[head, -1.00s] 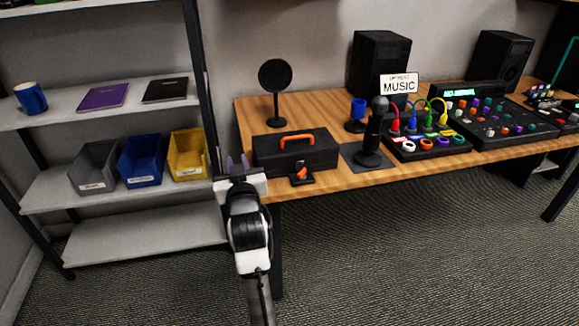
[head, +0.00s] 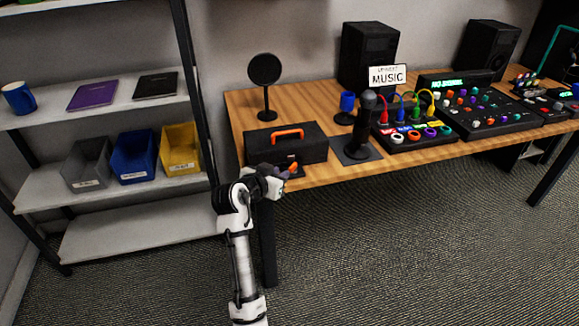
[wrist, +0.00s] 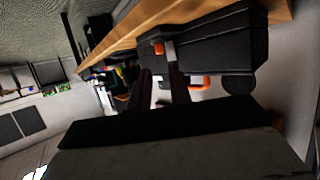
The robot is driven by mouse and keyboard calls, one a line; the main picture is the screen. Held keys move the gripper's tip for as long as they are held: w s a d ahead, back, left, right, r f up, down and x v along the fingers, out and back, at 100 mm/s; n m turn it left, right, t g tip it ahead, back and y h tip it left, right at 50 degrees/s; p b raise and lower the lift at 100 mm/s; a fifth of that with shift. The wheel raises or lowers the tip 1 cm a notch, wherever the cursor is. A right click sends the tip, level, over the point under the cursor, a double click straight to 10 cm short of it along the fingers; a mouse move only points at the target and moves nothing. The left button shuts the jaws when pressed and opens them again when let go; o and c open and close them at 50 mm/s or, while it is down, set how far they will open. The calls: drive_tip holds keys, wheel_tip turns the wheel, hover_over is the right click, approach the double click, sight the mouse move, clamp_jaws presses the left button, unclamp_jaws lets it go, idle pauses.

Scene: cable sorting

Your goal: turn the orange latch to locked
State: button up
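The orange latch (head: 293,167) sits on a small black base near the table's front edge, in front of the black case (head: 262,147) with an orange handle. In the wrist view the latch (wrist: 158,48) shows just beyond my fingertips, with the case (wrist: 225,42) beside it. My gripper (head: 285,175) is at the table's front edge, close to the latch and partly covering its base. In the wrist view my gripper (wrist: 160,74) has its two dark fingers apart with a gap between them and nothing held. I cannot tell whether a finger touches the latch.
A microphone on a stand (head: 362,135) stands right of the case, and a round black disc on a stand (head: 265,75) behind it. A shelf with bins (head: 133,158) is at the left. The floor in front of the table is clear.

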sight(292, 167)
drive_tip(key=x, duration=0.7)
drive_tip(key=shift+w+p, duration=0.1)
drive_tip(key=shift+p, duration=0.3)
clamp_jaws()
